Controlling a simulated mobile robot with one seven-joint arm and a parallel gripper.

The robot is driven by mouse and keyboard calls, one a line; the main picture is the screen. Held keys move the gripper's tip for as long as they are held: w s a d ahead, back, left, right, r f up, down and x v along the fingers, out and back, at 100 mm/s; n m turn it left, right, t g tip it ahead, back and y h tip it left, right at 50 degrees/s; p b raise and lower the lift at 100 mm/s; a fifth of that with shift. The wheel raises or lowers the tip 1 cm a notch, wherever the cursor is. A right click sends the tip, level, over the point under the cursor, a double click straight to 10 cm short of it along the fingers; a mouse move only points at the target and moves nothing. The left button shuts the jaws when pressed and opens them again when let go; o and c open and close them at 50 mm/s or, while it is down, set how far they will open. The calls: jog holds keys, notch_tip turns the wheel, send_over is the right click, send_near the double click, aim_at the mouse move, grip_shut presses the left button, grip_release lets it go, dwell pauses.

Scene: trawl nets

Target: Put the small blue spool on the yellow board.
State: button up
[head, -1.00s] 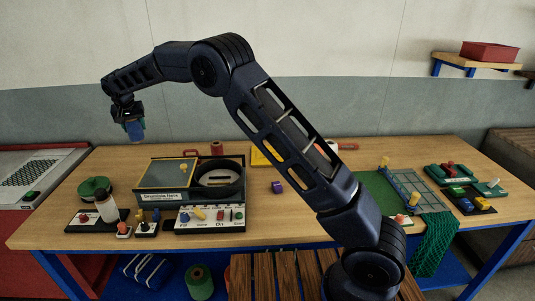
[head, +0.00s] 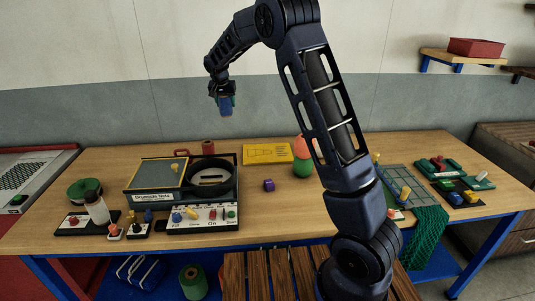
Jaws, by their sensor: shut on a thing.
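My gripper (head: 226,112) is in the head view, high above the back of the table and pointing down. It is shut on a small blue spool (head: 226,104), which hangs below the wrist; its fingers partly cover it. The yellow board (head: 267,153) lies at the back of the table, to the right of and lower in the picture than my gripper. Thin dark lines show on its bare top. The held spool is clear of the board and the table.
A black machine with a round drum (head: 210,178) stands left of the board. A small purple-blue block (head: 268,185) lies in front of the board. A red and green stack (head: 302,160) stands right of it, beside my arm. A green mat with a net (head: 430,228) lies farther right.

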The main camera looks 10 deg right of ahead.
jog(key=d+m+h, duration=0.1)
jog(key=d+m, duration=0.1)
jog(key=d, duration=1.7)
send_over(268, 151)
jog(key=shift+m, duration=0.3)
notch_tip(268, 151, down, 20)
jog(key=shift+s+f, duration=0.1)
jog(key=shift+f, duration=0.1)
jog(key=o, duration=1)
